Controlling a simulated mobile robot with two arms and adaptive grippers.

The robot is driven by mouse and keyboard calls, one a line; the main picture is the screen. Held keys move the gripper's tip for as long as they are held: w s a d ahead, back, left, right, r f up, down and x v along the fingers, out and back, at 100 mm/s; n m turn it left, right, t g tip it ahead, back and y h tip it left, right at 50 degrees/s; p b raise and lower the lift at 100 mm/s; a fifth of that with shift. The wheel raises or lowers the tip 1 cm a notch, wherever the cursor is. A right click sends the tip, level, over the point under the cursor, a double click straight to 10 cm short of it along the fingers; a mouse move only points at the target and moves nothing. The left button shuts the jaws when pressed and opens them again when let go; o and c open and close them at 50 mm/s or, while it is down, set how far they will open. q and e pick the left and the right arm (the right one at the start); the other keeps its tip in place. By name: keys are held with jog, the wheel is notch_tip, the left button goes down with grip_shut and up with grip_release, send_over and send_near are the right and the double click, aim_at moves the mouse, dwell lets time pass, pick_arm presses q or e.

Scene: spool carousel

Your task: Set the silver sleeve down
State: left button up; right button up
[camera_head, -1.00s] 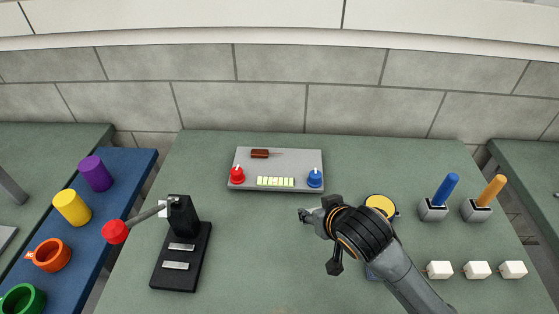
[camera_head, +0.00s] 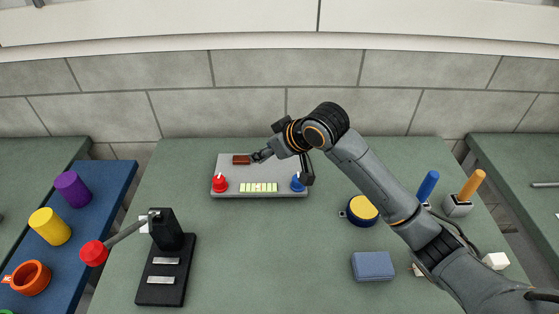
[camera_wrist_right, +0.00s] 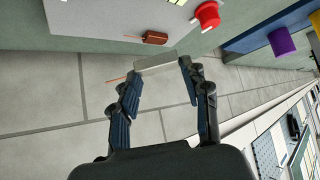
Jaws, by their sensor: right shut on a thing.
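My right gripper (camera_head: 262,155) reaches in from the right and is over the grey panel (camera_head: 285,158) at the back of the table. In the right wrist view its two fingers (camera_wrist_right: 158,82) are shut on a pale silver sleeve (camera_wrist_right: 157,62), held crosswise at the fingertips. The sleeve is near the panel's edge in that view; I cannot tell if it touches anything. In the head view the sleeve is hard to make out. My left gripper is not in view.
The panel carries a red knob (camera_head: 219,184), a blue knob (camera_head: 297,182) and a brown-handled piece (camera_head: 241,159). A black lever stand (camera_head: 170,265) is at left; a yellow-topped button (camera_head: 362,210) and blue box (camera_head: 373,266) are at right. The table's middle is clear.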

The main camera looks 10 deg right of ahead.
jog(key=w+d+f, duration=0.2)
jog(key=f, duration=0.1)
jog(key=w+d+f+p, duration=0.1)
jog(key=d+f, duration=0.1)
jog(key=shift+w+f, duration=0.15)
jog(key=shift+w, duration=0.15)
jog(key=shift+w+d+f, duration=0.3)
jog(key=shift+d+f, duration=0.1)
jog(key=shift+f, duration=0.15)
notch_tip(320, 180, down, 3)
jog(key=shift+d+p, duration=0.1)
jog(key=shift+p, duration=0.6)
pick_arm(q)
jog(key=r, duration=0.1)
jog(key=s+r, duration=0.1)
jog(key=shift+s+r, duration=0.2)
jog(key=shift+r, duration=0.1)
pick_arm(e)
jog(key=shift+f, duration=0.15)
jog(key=o, duration=1)
jog(key=shift+f, duration=0.1)
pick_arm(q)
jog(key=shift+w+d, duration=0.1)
